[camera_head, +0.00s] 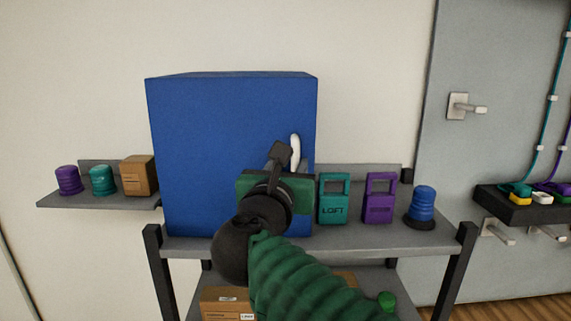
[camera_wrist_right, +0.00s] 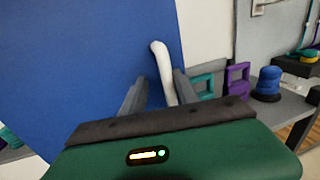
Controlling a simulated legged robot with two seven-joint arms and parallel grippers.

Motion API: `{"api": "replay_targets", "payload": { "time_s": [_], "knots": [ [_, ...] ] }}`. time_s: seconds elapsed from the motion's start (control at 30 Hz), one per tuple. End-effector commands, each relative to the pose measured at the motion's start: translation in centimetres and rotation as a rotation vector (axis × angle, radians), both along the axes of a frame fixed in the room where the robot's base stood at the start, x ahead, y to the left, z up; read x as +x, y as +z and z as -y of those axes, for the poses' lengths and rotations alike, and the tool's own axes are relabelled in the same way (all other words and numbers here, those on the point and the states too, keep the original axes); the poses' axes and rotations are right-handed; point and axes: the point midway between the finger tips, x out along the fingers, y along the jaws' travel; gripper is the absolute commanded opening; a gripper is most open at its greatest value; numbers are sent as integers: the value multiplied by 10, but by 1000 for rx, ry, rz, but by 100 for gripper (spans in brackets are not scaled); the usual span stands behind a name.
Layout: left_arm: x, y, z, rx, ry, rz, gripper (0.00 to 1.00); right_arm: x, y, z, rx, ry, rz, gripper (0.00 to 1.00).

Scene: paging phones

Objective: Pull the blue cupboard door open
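The blue cupboard (camera_head: 220,140) stands on a grey shelf unit, its blue front door flat and closed. A white upright handle (camera_head: 295,150) is at the door's right side. In the right wrist view the handle (camera_wrist_right: 161,62) stands between the two grey fingers of my right gripper (camera_wrist_right: 160,88), close to the right finger. The fingers are apart, with a gap between the left finger and the handle. In the head view my right gripper (camera_head: 284,158) is in front of the door's lower right and hides part of the handle. My left gripper is not in view.
Right of the cupboard on the shelf stand a teal tag-shaped block (camera_head: 333,203), a purple one (camera_head: 379,203) and a blue knob-like piece (camera_head: 423,204). A side shelf (camera_head: 100,202) at left holds small items. A grey door (camera_head: 470,60) is at right.

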Motion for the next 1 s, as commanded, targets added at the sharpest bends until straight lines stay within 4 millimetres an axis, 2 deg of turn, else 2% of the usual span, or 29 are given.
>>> {"api": "replay_targets", "payload": {
  "time_s": [0.03,0.2,0.3,1.0],
  "knots": [
    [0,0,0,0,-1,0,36,0,0,-3,0,11,1,32],
    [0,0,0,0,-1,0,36,-1,1,-1,2,13,1,10],
    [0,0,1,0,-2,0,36,-1,1,-3,0,11,1,0],
    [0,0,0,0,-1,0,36,-1,0,-5,-2,12,-1,0]
  ]
}}
